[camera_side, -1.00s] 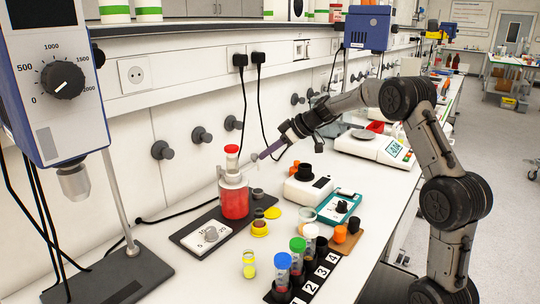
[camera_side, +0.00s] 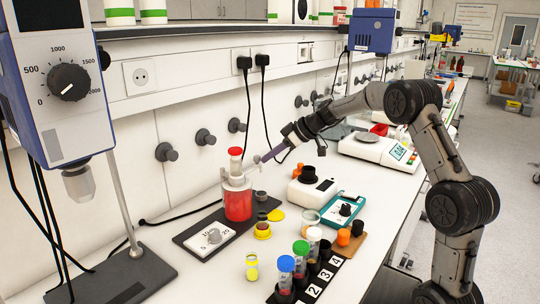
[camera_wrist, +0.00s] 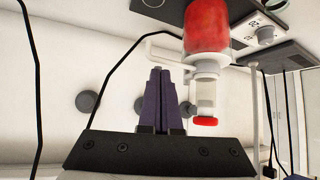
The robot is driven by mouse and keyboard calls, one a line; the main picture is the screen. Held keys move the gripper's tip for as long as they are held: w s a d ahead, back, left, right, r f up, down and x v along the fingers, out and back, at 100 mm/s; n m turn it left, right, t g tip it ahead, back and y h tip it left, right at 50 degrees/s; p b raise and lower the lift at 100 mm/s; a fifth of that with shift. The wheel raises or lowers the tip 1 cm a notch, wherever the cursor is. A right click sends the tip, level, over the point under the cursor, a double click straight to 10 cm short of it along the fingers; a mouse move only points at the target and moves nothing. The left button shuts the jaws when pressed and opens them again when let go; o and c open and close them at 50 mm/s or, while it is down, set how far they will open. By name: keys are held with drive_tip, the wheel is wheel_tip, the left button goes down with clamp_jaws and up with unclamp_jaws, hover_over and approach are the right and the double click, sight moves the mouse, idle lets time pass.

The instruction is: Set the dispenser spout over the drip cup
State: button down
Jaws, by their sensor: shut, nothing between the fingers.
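The dispenser is a bottle of red liquid (camera_side: 237,203) with a pale pump head and red cap (camera_side: 235,151), standing upright on a dark base. In the wrist view, it shows upside down as a red bottle (camera_wrist: 207,25). Its thin white bent spout (camera_wrist: 153,44) reaches left there. My gripper (camera_side: 262,159) is shut and empty beside the pump head. Its purple fingers (camera_wrist: 158,70) end close to the spout; I cannot tell whether they touch. A small grey cup (camera_side: 261,196) stands right of the bottle; I cannot tell if it is the drip cup.
A white dial box (camera_side: 211,239) is in front of the bottle. A yellow-based pot (camera_side: 263,231) and yellow disc (camera_side: 276,215) lie to its right. A numbered vial rack (camera_side: 312,287) is at the front. A white device (camera_side: 312,188) stands below my arm. Wall knobs are behind.

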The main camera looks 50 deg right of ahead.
drive_tip(key=s+d+f+v, duration=0.1)
drive_tip(key=s+f+v, duration=0.1)
drive_tip(key=v, duration=1.1)
drive_tip(key=w+a+r+n+y, duration=0.1)
drive_tip(key=a+r+n, duration=0.15)
drive_tip(key=a, duration=0.35)
drive_tip(key=a+r+n, duration=0.1)
drive_tip(key=a+r, duration=0.2)
drive_tip(key=a, duration=0.2)
drive_tip(key=s+a+n+g, duration=0.1)
drive_tip(key=s+a+g, duration=0.1)
drive_tip(key=s+a, duration=1)
drive_tip(key=s+a+f+m+h, duration=0.1)
drive_tip(key=s+a+f, duration=0.1)
drive_tip(key=s, duration=0.3)
drive_tip(key=s+a+f+m+h, duration=0.1)
drive_tip(key=s+a+f, duration=0.2)
drive_tip(key=s, duration=0.2)
drive_tip(key=s+d+f+m+g+h, duration=0.1)
drive_tip(key=s+d+f+m+h, duration=0.1)
drive_tip(key=s+d+f+m, duration=0.2)
wheel_tip(320, 180, down, 2)
drive_tip(key=shift+s+d+f+m, duration=0.1)
drive_tip(key=shift+s+d+m, duration=0.15)
drive_tip(key=shift+m, duration=1)
